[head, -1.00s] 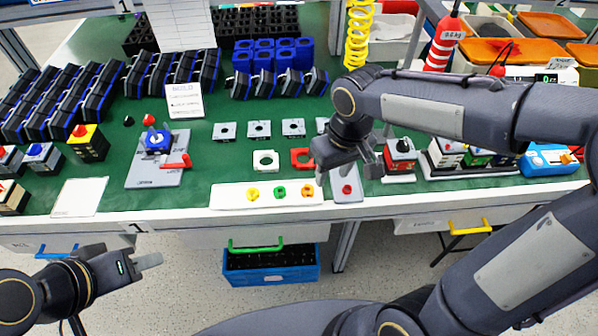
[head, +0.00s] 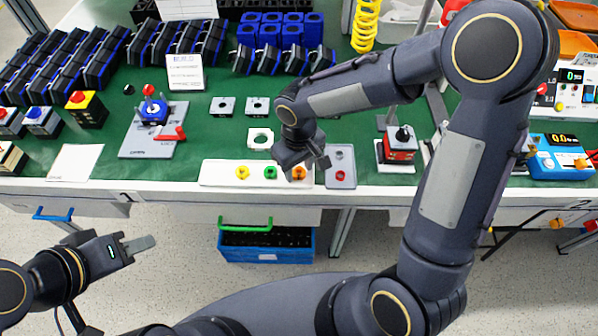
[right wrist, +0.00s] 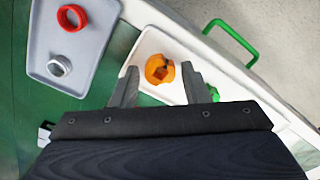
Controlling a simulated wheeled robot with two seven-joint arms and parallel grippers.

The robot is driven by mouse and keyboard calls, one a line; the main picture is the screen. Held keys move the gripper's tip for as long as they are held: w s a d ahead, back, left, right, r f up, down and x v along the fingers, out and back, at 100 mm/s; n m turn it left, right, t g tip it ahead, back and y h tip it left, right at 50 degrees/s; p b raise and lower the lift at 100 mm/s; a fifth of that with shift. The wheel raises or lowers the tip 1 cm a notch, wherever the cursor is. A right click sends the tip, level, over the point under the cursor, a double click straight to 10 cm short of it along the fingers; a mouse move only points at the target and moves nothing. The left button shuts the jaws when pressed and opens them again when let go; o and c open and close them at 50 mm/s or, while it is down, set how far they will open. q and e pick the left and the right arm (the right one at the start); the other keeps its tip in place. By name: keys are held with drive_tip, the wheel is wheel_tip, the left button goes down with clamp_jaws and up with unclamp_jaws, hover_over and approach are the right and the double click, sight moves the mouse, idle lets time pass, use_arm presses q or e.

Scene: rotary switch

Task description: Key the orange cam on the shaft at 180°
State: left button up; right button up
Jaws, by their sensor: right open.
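The orange cam (head: 299,173) lies at the right end of a white tray (head: 215,172), beside the green cam (head: 270,172) and the yellow cam (head: 242,172). My right gripper (head: 308,167) is over it, pointing down. In the right wrist view the orange cam (right wrist: 159,70) shows between the open, empty fingers (right wrist: 160,78), apart from both. Shaft details are too small to tell. My left gripper (head: 140,244) is off the table's front; its opening is unclear.
A grey tray (head: 341,153) right of the white tray holds a red ring (right wrist: 72,17) and a silver nut (right wrist: 59,65). A red switch box (head: 400,147) stands further right. Square plates lie behind. A white sheet (head: 75,162) lies at left.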

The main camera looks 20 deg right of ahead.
drive_tip(key=shift+c, duration=0.4)
drive_tip(key=c, duration=0.6)
drive_tip(key=shift+c, duration=0.2)
